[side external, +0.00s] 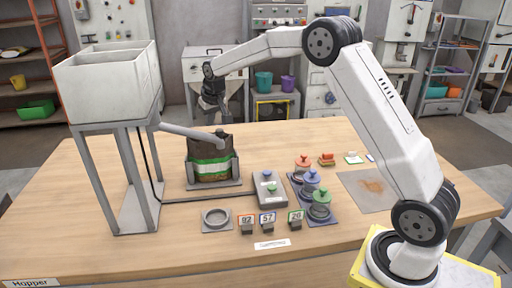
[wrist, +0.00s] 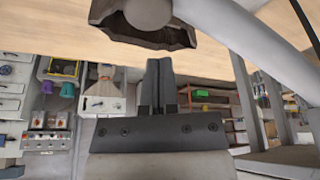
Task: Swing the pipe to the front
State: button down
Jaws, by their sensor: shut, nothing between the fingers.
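The grey pipe (side external: 190,131) runs from the white hopper (side external: 105,85) to above the open mouth of a dark bag with a green and white band (side external: 210,165). Its rounded end sits over the bag. In the wrist view, the pipe (wrist: 232,38) crosses the top right, and the bag's dark rim (wrist: 118,33) shows at the top. My gripper (side external: 218,110) is behind the bag, near the pipe's end, and appears apart from it. In the wrist view, my fingers (wrist: 160,64) are together and empty, pointing toward the bag.
The bag stands in a grey holder (side external: 213,186). Beside it are a grey button box (side external: 268,188), a round ring (side external: 216,217), number tags (side external: 267,220) and several knobbed weights (side external: 312,182). The hopper's legs (side external: 133,180) stand at left.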

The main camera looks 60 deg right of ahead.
jog(key=shift+s+a+f, duration=0.1)
jog(key=shift+s+a, duration=0.15)
jog(key=shift+s, duration=0.55)
jog(key=shift+s+a, duration=0.2)
jog(key=shift+s, duration=0.55)
jog(key=shift+s+a, duration=0.1)
jog(key=shift+s, duration=0.05)
